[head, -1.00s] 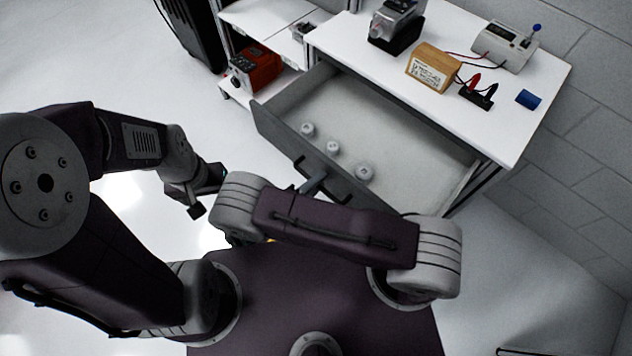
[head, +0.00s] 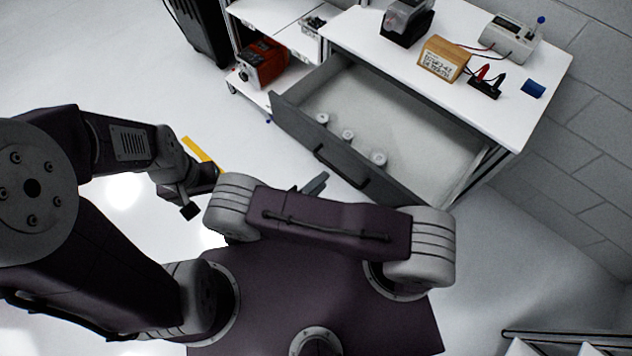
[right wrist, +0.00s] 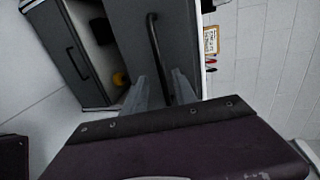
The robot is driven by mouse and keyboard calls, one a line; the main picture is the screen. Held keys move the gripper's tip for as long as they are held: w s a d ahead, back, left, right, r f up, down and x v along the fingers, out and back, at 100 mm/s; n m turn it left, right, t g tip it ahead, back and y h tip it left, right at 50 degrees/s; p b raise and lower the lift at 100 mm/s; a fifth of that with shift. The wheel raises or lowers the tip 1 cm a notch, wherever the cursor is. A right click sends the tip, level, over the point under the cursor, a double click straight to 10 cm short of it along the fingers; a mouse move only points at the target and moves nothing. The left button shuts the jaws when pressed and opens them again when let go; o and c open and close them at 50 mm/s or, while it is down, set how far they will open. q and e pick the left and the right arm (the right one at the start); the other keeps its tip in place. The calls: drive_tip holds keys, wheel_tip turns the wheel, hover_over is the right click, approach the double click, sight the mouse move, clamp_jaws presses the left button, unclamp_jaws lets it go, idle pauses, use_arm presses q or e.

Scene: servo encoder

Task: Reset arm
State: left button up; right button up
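The grey drawer (head: 290,104) under the white table stands pulled open, with several small white round pieces, one of them near its front corner (head: 323,118). Its dark bar handle (head: 340,168) is on the front panel. My right gripper (head: 315,185) is close in front of the handle, apart from it, partly hidden behind my folded right arm. In the right wrist view its two fingers (right wrist: 160,90) are spread with nothing between them, and the handle (right wrist: 157,55) shows beyond. My left gripper (head: 200,195) hangs over the floor at left; its opening is not clear.
The white table (head: 500,125) bears a wooden box (head: 443,59), a grey device (head: 407,22), a meter (head: 509,37) and a blue cylinder (head: 533,89). A shelf with an orange-red machine (head: 264,62) stands left of the drawer. A yellow strip (head: 201,152) lies near my left gripper.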

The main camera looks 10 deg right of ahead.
drive_tip(key=s+d+r+n+g+y, duration=0.2)
drive_tip(key=d+r+n+g+y, duration=0.2)
drive_tip(key=n, duration=1)
drive_tip(key=s+d+r+n+g+y, duration=0.2)
drive_tip(key=d+r+n+g+y, duration=0.2)
drive_tip(key=r+n+y, duration=0.4)
drive_tip(key=d+r+n, duration=0.1)
drive_tip(key=n, duration=0.5)
drive_tip(key=shift+y, duration=0.4)
drive_tip(key=shift+s+r+n, duration=0.1)
drive_tip(key=shift+n, duration=0.2)
